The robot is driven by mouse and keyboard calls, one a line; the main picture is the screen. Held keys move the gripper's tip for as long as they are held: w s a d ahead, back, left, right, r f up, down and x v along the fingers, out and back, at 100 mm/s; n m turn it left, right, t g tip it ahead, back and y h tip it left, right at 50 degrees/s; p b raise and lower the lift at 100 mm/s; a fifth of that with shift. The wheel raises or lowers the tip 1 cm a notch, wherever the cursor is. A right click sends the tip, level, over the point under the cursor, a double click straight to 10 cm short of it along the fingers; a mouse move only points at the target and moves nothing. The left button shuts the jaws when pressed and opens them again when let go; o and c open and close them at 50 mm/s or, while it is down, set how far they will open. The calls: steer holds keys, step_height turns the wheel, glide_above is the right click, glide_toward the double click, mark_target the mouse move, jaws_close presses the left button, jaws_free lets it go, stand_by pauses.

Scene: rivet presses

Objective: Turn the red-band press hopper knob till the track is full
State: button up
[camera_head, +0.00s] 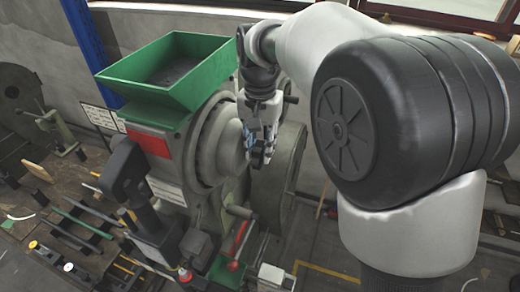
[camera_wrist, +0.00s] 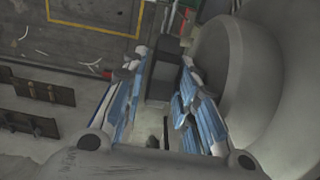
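The red-band press has a green hopper (camera_head: 172,72) on top and a red band (camera_head: 148,142) on its side below it. The hopper's inside looks dark; I cannot make out its contents. My gripper (camera_head: 262,152) points down beside the press's round grey housing (camera_head: 209,141), at its right. In the wrist view my two blue-padded fingers (camera_wrist: 163,70) stand apart, with a dark grey block (camera_wrist: 164,78) between their tips. This block may be the hopper knob. I cannot tell whether both pads press on it. The track and its fill level cannot be made out.
A large rounded grey body (camera_wrist: 262,65) stands close to the right finger in the wrist view. A red-tipped lever (camera_head: 236,250) is below my gripper. At left, a workbench (camera_head: 62,205) holds tools and several small parts. Yellow-lined floor (camera_head: 322,272) lies right of the press.

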steer(key=shift+f, duration=0.4)
jaws_close()
steer(key=shift+f+b, duration=0.1)
steer(key=shift+b, duration=0.4)
